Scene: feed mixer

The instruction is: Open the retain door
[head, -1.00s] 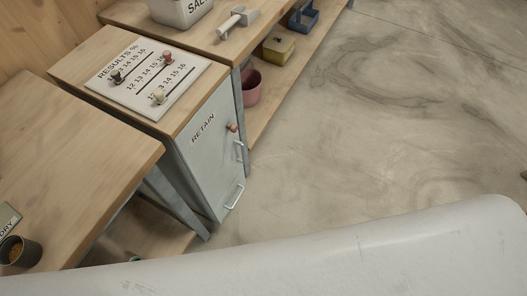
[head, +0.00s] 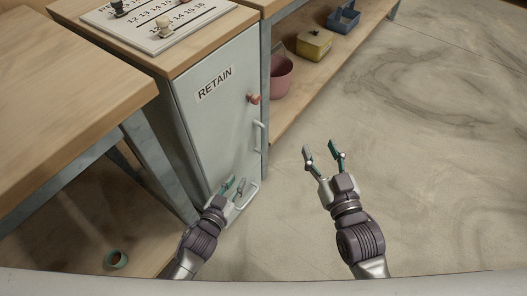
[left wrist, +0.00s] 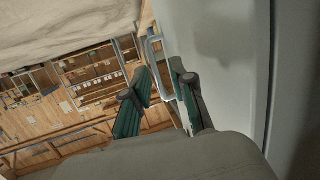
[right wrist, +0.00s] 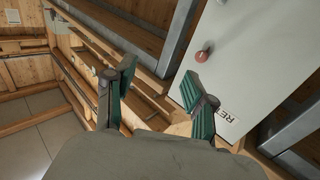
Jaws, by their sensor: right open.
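The retain door (head: 220,105) is a pale grey panel labelled RETAIN under the wooden top; it looks shut. A red knob (head: 253,98) and an upright white handle (head: 259,137) sit near its right edge. A lower white handle (head: 250,199) is near its bottom. My left gripper (head: 234,183) is open beside the lower handle; in the left wrist view a handle (left wrist: 152,52) shows near and between its fingertips, contact unclear. My right gripper (head: 320,151) is open and empty over the floor, right of the door. The right wrist view shows the red knob (right wrist: 202,55) beyond its fingers.
A wooden table (head: 70,75) with a grey leg stands left of the door. A results board (head: 160,22) with pegs lies on top. A shelf at right holds a pink pot (head: 281,76), a yellow box (head: 314,43) and a blue tray (head: 343,19). The floor at right is clear.

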